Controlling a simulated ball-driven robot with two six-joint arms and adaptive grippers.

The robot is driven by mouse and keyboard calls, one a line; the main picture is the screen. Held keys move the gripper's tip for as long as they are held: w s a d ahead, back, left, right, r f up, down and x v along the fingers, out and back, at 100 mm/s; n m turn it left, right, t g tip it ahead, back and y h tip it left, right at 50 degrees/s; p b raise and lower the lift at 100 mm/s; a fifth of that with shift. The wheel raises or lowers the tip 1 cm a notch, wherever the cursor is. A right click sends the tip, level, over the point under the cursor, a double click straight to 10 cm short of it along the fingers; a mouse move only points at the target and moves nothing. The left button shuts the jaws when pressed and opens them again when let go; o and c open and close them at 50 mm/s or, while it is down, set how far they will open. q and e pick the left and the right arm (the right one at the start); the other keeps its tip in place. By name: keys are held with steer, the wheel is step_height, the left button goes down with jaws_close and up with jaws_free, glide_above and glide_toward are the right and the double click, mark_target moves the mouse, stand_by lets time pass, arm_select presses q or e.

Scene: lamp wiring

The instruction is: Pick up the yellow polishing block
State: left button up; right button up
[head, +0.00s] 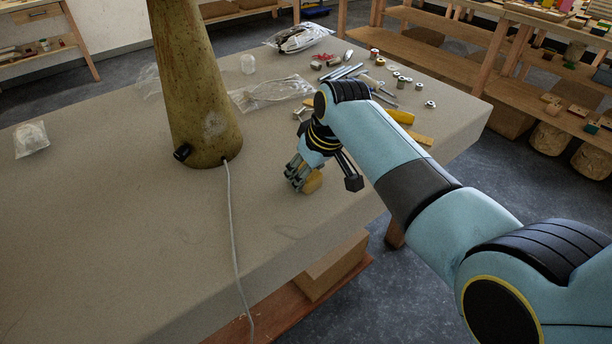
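The yellow polishing block (314,182) shows in the head view on the grey worktable, near its front edge. My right gripper (301,178) reaches down over it, with its fingers right beside the block. The fingers hide part of the block. I cannot tell whether they are closed on it or only touching it, or whether the block is lifted. My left gripper is not in view.
A tall mottled lamp base (200,100) stands left of my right gripper, with a pale cord (233,230) running over the table's front edge. Clear plastic bags (270,93), tools and small parts lie behind. The table's left front is clear.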

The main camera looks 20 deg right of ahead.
mark_target(302, 166)
steer(key=shift+r, duration=0.15)
steer(key=shift+r, duration=0.25)
step_height(302, 166, up, 4)
steer(key=shift+f, duration=0.2)
steer(key=s+d+r, duration=0.6)
steer(key=s, duration=0.3)
steer(key=shift+s+d+r, duration=0.3)
